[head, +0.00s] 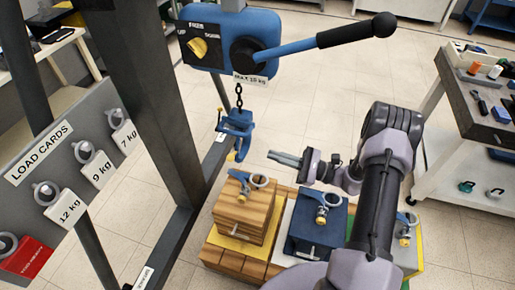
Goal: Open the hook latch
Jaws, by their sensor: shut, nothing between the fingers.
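A blue hook (237,124) hangs on a short dark chain (239,95) under the blue hoist (218,40). It has small yellow-orange parts at its upper left and its lower tip. The latch is too small to make out clearly, and I cannot tell if it is open. My gripper (275,157) is right of the hook and a little lower in the picture, apart from it. Its fingers point left and are shut with nothing between them.
Below stand a wooden block (245,207) and a dark blue block (316,222), each with a ring on top. A third ring (407,218) is partly behind my arm. A dark frame post (160,110) stands left. The load-card board (75,165) is at far left.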

